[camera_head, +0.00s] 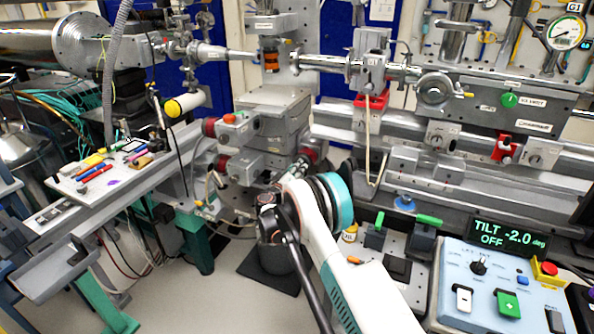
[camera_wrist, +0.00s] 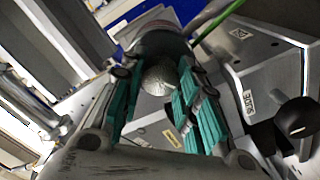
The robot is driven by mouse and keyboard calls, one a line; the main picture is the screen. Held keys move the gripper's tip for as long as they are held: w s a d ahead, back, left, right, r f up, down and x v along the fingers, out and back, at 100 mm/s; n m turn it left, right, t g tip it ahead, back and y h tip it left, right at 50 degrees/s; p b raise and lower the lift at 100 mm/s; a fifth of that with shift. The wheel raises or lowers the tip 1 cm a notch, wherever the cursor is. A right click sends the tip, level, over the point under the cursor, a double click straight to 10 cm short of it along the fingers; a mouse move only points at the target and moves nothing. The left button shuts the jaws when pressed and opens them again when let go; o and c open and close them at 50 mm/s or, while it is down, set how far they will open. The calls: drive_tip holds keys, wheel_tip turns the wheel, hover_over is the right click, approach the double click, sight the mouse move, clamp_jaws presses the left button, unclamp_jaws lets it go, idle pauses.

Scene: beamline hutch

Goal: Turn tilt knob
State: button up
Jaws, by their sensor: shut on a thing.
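In the wrist view my gripper (camera_wrist: 162,72) has its two teal-padded fingers on either side of a rounded, ridged silver knob (camera_wrist: 158,80), and it is shut on this knob. The fingers hide the knob's sides, and I cannot read a label that names it. In the head view my arm covers the fingertips and the held knob, in front of the grey stage stack (camera_head: 270,125) at the middle. A display (camera_head: 508,238) at the right reads TILT -2.0 deg, OFF.
In the wrist view a black knob (camera_wrist: 297,118) and a SLIDE label (camera_wrist: 249,103) sit right of the fingers. A blue control box (camera_head: 500,285) stands at lower right, a tool-laden shelf (camera_head: 70,188) at left. Some floor (camera_head: 180,300) is clear.

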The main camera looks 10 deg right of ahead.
drive_tip(key=shift+a, duration=0.1)
drive_tip(key=o, duration=1.1)
drive_tip(key=shift+r, duration=0.1)
drive_tip(key=v, duration=1.2)
